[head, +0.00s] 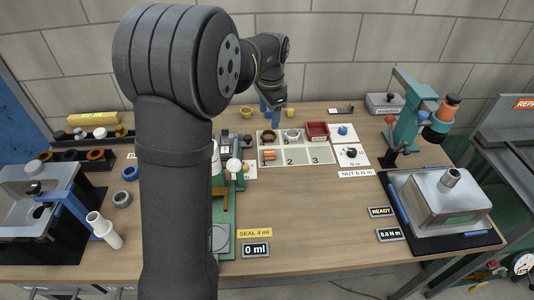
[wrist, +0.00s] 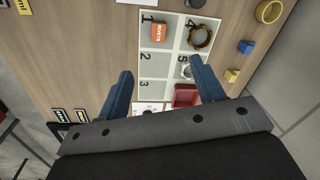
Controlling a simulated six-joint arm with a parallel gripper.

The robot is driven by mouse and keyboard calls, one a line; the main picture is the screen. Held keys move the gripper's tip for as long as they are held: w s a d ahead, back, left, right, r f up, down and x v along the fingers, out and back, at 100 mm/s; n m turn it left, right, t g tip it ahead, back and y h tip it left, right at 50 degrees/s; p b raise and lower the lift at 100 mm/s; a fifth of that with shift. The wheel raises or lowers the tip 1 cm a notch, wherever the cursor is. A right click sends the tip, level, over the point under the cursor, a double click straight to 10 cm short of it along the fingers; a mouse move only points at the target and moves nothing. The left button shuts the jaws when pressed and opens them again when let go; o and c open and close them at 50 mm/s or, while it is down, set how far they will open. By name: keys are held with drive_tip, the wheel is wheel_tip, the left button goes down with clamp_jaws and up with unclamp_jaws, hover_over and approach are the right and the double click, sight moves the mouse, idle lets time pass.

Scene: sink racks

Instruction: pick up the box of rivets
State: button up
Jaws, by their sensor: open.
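The box of rivets is a small orange box (head: 269,155) with a white label. It sits in compartment 1 of the pale numbered tray (head: 320,155), at the tray's front left in the head view. In the wrist view the box (wrist: 159,33) shows its lettering near the top, and the tray (wrist: 155,66) runs down below it. My gripper (wrist: 161,72) has its two blue fingers wide apart with nothing between them, above the tray. In the head view my gripper (head: 270,110) is behind the tray's back left, apart from the box.
A brown ring (wrist: 200,37) is in compartment 4, a metal ring (head: 292,135) in 5 and a red bin (head: 317,130) in 6. Compartments 2 and 3 look empty. A yellow bowl (wrist: 268,12) and a blue block (wrist: 246,47) stand beside the tray. A green fixture (head: 228,190) stands left of it.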

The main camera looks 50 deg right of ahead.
drive_tip(key=s+a+n, duration=0.1)
drive_tip(key=n, duration=0.3)
drive_tip(key=n+t+h, duration=0.3)
drive_tip(key=n, duration=0.7)
hover_over(269, 152)
drive_tip(key=s+a, duration=0.2)
drive_tip(key=a, duration=0.1)
wheel_tip(269, 152, down, 12)
drive_tip(key=shift+d+f, duration=0.1)
drive_tip(key=shift+f, duration=0.15)
drive_tip(key=shift+d+x, duration=0.2)
drive_tip(key=shift+x, duration=1.15)
drive_tip(key=shift+d+x, duration=0.2)
drive_tip(key=shift+x, duration=1.1)
drive_tip(key=shift+s+r, duration=0.15)
drive_tip(key=c, duration=1.1)
